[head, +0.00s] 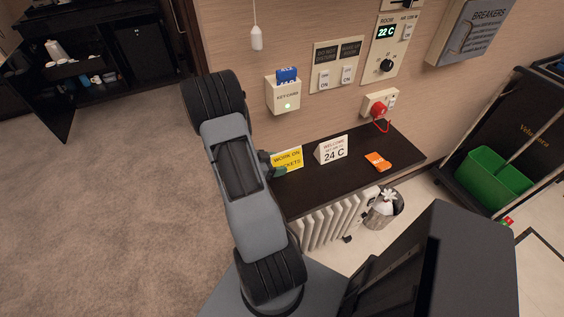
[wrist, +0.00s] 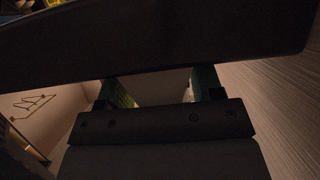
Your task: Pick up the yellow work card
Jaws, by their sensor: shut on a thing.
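The yellow work card (head: 289,157), printed with "WORK ON" and partly legible text, stands at the left end of the dark shelf. My gripper (head: 273,165) is at the card's left edge, its green-tipped fingers shut on it. I cannot tell whether the card is touching the shelf. My arm hides part of the gripper and the shelf's left end. The wrist view is dark; my gripper (wrist: 160,90) shows there with a pale area between its fingers, and the card is not clear in it.
A white "24 C" tent card (head: 332,149) and an orange item (head: 378,161) are on the dark shelf (head: 398,154). A keycard holder (head: 284,96), switches and a red plug (head: 379,111) are on the wall above. A radiator (head: 335,222) and a bin (head: 384,210) are below.

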